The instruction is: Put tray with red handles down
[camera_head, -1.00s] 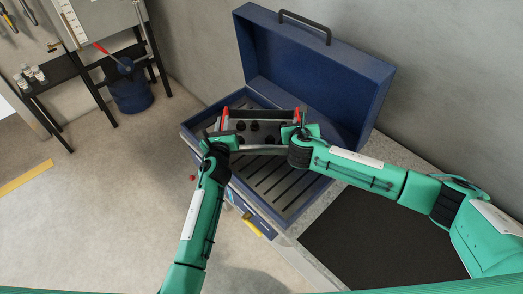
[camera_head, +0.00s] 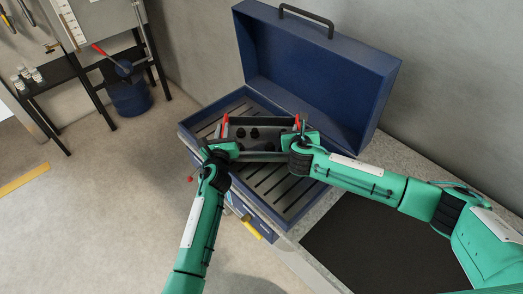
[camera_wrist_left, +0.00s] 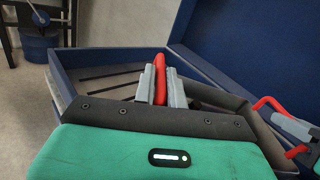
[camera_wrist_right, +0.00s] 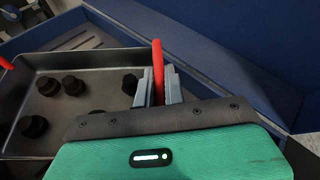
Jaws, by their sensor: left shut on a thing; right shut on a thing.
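The grey tray (camera_head: 262,147) with red handles holds several black knob-like parts and is over the slatted floor of an open blue box (camera_head: 270,195). My left gripper (camera_head: 220,145) is shut on the tray's left red handle, seen upright between the jaws in the left wrist view (camera_wrist_left: 160,82). My right gripper (camera_head: 299,134) is shut on the right red handle, which shows between its jaws in the right wrist view (camera_wrist_right: 157,72). The tray interior with black parts (camera_wrist_right: 72,85) also shows there. I cannot tell whether the tray touches the slats.
The blue lid (camera_head: 315,70) stands open behind the tray. A dark mat (camera_head: 370,245) lies on the counter at the right. A blue bucket (camera_head: 130,97) and black stand are at the far left. Slats in front of the tray are bare.

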